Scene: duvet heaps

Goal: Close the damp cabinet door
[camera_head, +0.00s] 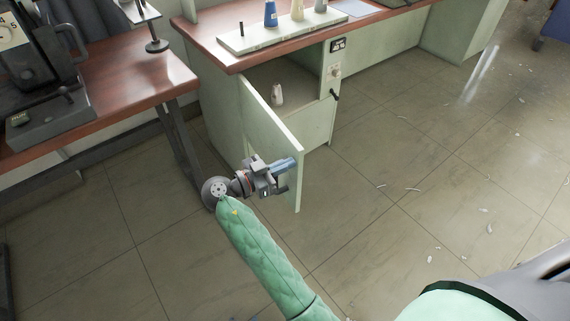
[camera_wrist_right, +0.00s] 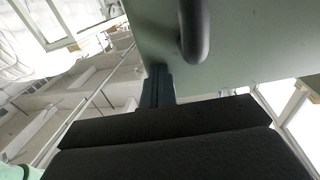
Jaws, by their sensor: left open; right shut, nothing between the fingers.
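The pale green cabinet door (camera_head: 272,125) stands open, swung out from the left side of the cabinet (camera_head: 312,110). A small white bottle (camera_head: 277,95) is on the shelf inside. My right gripper (camera_head: 284,166) is shut and empty, at the outer face of the door near its free edge. In the right wrist view the shut fingers (camera_wrist_right: 158,88) are close to the green door panel (camera_wrist_right: 235,45), beside a dark curved handle (camera_wrist_right: 194,30). Whether they touch the panel I cannot tell. My left gripper is not in view.
A brown desktop (camera_head: 215,38) above the cabinet carries a white board (camera_head: 285,33) with bottles. A table (camera_head: 130,75) with a dark machine (camera_head: 40,70) stands left. The tiled floor (camera_head: 400,190) is open at right, with scattered scraps.

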